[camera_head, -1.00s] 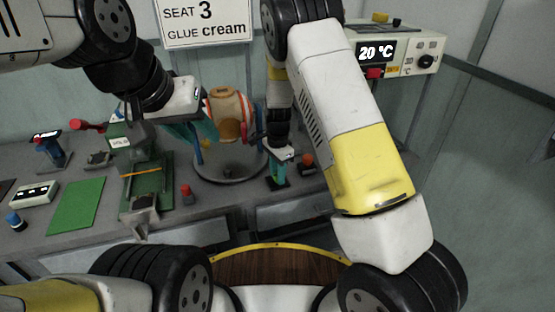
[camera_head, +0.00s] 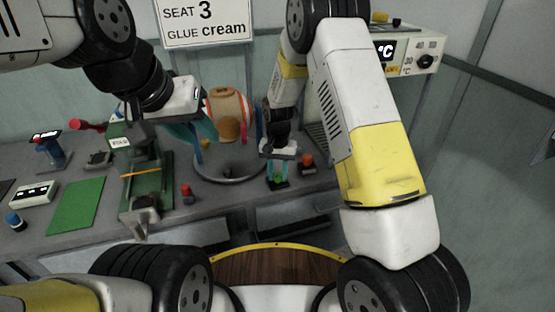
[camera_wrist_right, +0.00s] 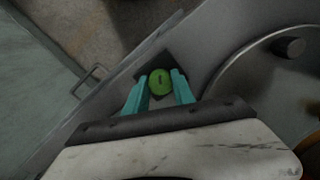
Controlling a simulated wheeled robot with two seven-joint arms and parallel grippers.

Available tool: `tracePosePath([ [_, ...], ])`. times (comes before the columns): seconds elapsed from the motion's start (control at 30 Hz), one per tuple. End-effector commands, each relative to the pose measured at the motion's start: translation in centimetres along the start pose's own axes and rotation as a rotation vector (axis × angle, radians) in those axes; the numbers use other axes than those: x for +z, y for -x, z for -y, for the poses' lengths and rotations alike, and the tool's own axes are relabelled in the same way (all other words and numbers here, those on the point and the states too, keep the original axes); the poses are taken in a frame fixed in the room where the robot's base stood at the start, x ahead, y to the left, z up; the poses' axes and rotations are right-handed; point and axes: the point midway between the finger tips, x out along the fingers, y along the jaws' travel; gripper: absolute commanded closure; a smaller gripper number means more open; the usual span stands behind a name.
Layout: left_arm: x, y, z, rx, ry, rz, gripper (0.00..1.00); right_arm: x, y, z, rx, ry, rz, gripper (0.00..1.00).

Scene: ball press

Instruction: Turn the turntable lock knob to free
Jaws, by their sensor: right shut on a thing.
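The green lock knob (camera_head: 279,182) sits on a dark plate near the bench's front edge, right of the turntable (camera_head: 213,179). In the right wrist view the knob (camera_wrist_right: 160,81) is round with a small dark slot. My right gripper (camera_head: 279,172) points down with its teal fingers on either side of the knob, shut on it; its fingertips show in the wrist view (camera_wrist_right: 160,84). The turntable is a round grey disc carrying a cream and orange striped ball. My left gripper (camera_head: 203,132) hangs beside the ball; its finger gap cannot be made out.
A red-orange button (camera_head: 307,159) stands just right of the knob. A green press-like fixture (camera_head: 148,185) and a red button (camera_head: 187,190) stand left of the turntable. A green mat (camera_head: 77,206) lies further left. A temperature box (camera_head: 415,50) is at back right.

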Motion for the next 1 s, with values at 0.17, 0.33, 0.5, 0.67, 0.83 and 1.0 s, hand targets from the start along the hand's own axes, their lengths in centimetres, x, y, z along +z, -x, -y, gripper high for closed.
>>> tracePosePath([
  [0.17, 0.00, 0.00, 0.00, 0.000, 0.000, 0.000, 0.64, -0.11, 0.07, -0.05, -0.002, 0.166, -0.002, 1.00],
  [0.33, 0.00, 0.00, 0.00, 0.000, 0.000, 0.000, 0.64, -0.13, 0.08, -0.08, -0.001, 0.321, -0.003, 1.00],
  [0.5, 0.00, 0.00, 0.00, 0.000, 0.000, 0.000, 0.64, -0.15, 0.08, -0.08, -0.001, 0.456, -0.003, 1.00],
  [0.67, 0.00, 0.00, 0.00, 0.000, 0.000, 0.000, 0.64, -0.16, 0.08, -0.06, -0.001, 0.556, -0.004, 1.00],
  [0.83, 0.00, 0.00, 0.00, 0.000, 0.000, 0.000, 0.64, -0.17, 0.08, -0.06, -0.001, 0.628, -0.004, 1.00],
  [1.0, 0.00, 0.00, 0.00, 0.000, 0.000, 0.000, 0.64, -0.17, 0.08, -0.05, -0.001, 0.666, -0.004, 1.00],
])
